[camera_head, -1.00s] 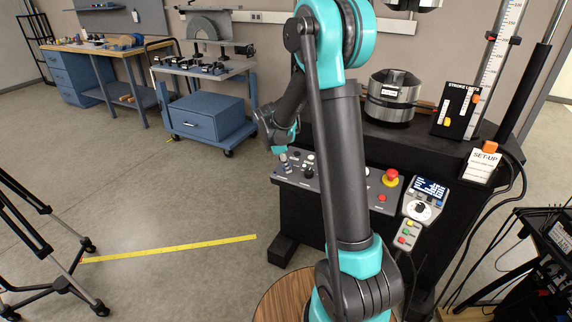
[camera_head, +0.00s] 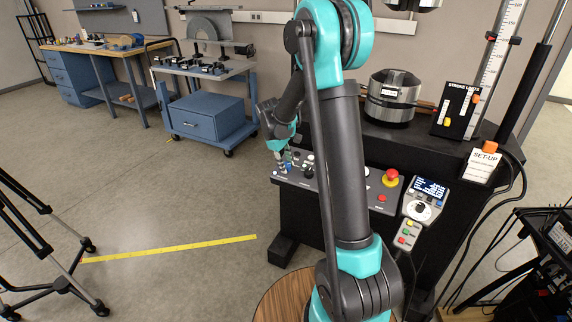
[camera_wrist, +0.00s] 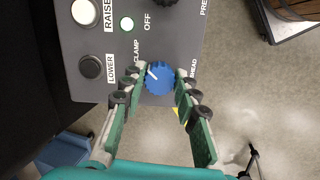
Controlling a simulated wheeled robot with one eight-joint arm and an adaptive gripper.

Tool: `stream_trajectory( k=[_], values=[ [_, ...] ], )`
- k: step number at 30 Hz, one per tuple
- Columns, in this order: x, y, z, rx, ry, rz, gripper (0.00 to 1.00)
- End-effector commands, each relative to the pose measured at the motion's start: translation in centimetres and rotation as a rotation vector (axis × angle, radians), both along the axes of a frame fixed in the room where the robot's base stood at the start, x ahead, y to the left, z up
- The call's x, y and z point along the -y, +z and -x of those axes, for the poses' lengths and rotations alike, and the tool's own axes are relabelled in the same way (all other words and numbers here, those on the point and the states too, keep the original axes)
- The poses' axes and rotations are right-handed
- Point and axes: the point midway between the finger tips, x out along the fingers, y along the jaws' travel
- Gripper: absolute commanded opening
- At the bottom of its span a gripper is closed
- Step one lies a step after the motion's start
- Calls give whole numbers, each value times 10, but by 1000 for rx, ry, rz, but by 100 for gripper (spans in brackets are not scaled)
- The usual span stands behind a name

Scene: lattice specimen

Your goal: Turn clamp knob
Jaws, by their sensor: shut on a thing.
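The clamp knob (camera_wrist: 158,79) is a blue ribbed dial with a white pointer line, on the grey control panel (camera_wrist: 182,40) beside the word CLAMP. In the wrist view the fingers of my gripper (camera_wrist: 152,92) stand on either side of it, shut on the knob. The pointer line points to the upper left in that view. In the head view my gripper (camera_head: 285,163) reaches down to the left end of the panel, and the knob there is mostly hidden and too small to read.
A red emergency button (camera_head: 391,177) is on the panel's right. Open floor lies left.

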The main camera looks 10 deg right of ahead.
Motion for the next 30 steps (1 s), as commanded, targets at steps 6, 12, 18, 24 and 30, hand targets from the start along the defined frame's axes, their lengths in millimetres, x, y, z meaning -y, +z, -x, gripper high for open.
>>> stream_trajectory(
  k=[6,12,18,24,30],
  values=[
    [0,0,0,9,-58,-12,1],
    [0,0,0,12,-75,-16,1],
    [0,0,0,12,-75,-16,1],
    [0,0,0,12,-74,-16,40],
    [0,0,0,12,-74,-16,51]
  ],
)
